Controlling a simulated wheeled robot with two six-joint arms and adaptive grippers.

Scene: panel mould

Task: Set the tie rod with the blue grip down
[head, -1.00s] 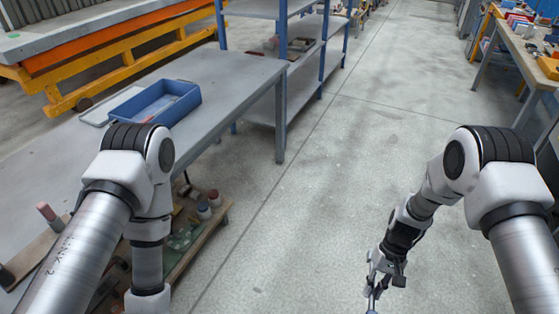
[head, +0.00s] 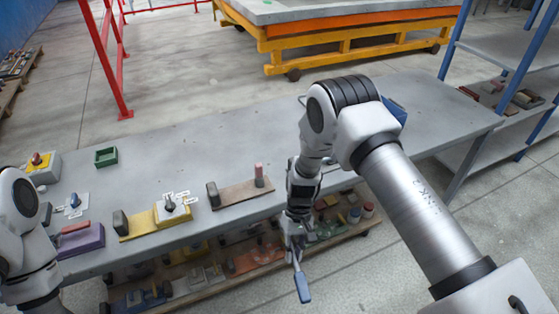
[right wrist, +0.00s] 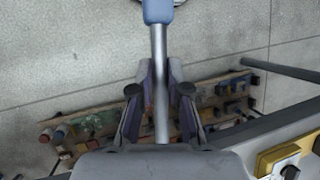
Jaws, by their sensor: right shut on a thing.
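The tie rod is a thin grey metal rod with a blue grip (head: 303,287). My right gripper (head: 296,243) is shut on the rod and holds it off the front edge of the bench, blue grip pointing down in the head view. In the right wrist view the rod (right wrist: 161,75) runs between the two fingers (right wrist: 160,95), and the blue grip (right wrist: 158,10) is at the top, cut by the frame. The fingers hide part of the rod. My left arm shows at the left edge, but its gripper is out of view.
The grey bench (head: 230,150) bears a green box (head: 106,157), a yellow block (head: 155,222), a purple block (head: 80,240) and a brown board (head: 240,193). A lower shelf (head: 235,275) is crowded. The bench's back middle is clear. A blue tray (head: 396,108) is partly hidden.

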